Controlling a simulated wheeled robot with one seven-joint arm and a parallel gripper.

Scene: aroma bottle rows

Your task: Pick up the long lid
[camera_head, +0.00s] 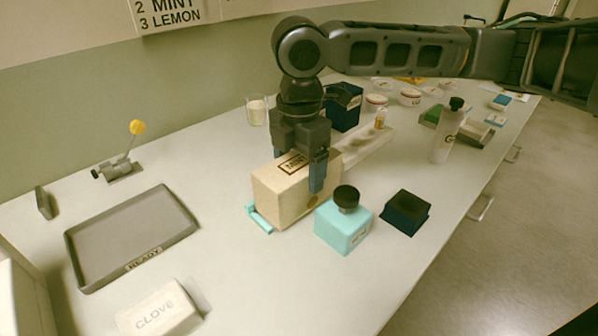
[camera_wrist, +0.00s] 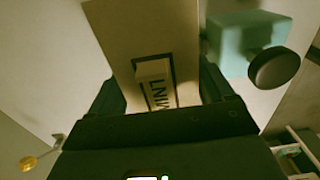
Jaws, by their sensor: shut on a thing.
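The long lid (camera_head: 282,203) is a cream box-shaped piece with a framed MINT label on its top. It stands near the middle of the table. My gripper (camera_head: 298,168) points down over it, with one finger on each long side, and is shut on it. In the wrist view the lid (camera_wrist: 150,42) runs between the dark fingers, with the MINT label close to the palm. A teal piece (camera_head: 259,220) shows at the lid's lower left end. I cannot tell whether the lid touches the table or what is under it.
A teal bottle with a black cap (camera_head: 344,226) and a dark navy block (camera_head: 407,212) stand close on the right. A grey READY tray (camera_head: 188,232) and a white CLOVE box (camera_head: 160,312) lie left. A white bottle (camera_head: 446,138) stands farther back.

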